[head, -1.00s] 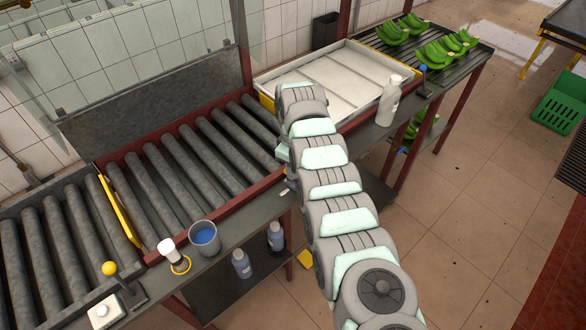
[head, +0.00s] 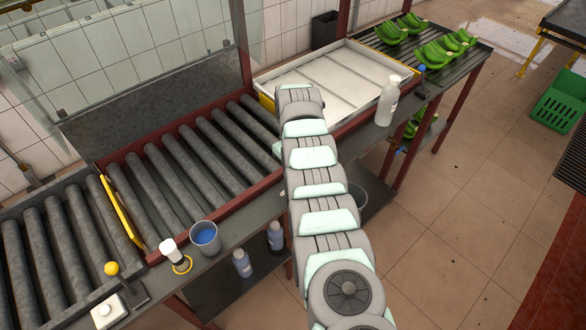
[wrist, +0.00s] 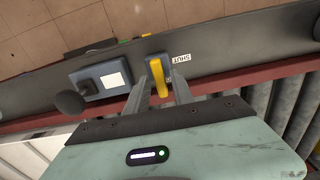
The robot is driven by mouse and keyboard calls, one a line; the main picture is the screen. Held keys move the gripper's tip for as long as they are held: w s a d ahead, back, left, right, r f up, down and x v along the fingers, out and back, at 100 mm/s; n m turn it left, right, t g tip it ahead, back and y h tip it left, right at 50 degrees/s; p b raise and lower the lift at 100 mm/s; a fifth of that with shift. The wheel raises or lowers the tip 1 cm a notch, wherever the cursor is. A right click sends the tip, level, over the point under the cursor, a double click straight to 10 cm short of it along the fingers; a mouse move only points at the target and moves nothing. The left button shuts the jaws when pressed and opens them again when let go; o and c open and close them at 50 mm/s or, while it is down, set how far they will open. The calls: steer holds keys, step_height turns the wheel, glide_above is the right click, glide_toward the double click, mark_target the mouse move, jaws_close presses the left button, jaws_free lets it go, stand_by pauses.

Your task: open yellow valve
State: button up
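The yellow valve handle (wrist: 159,78) is a short bar on a blue-grey base (wrist: 155,58), fixed to a dark ledge, in the wrist view. A white label (wrist: 181,58) beside it reads SHUT, upside down in this view. My gripper (wrist: 160,78) is open, with one finger on each side of the handle. The handle lies between the fingers, and I cannot tell whether either touches it. In the head view my arm covers the gripper and the valve.
Beside the valve stands a grey box (wrist: 101,78) with a dark round knob (wrist: 69,102).

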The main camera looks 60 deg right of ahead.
steer(key=shift+o, duration=0.5)
step_height(320, 180, up, 11)
stand_by(0.3)
steer(key=shift+f, duration=0.1)
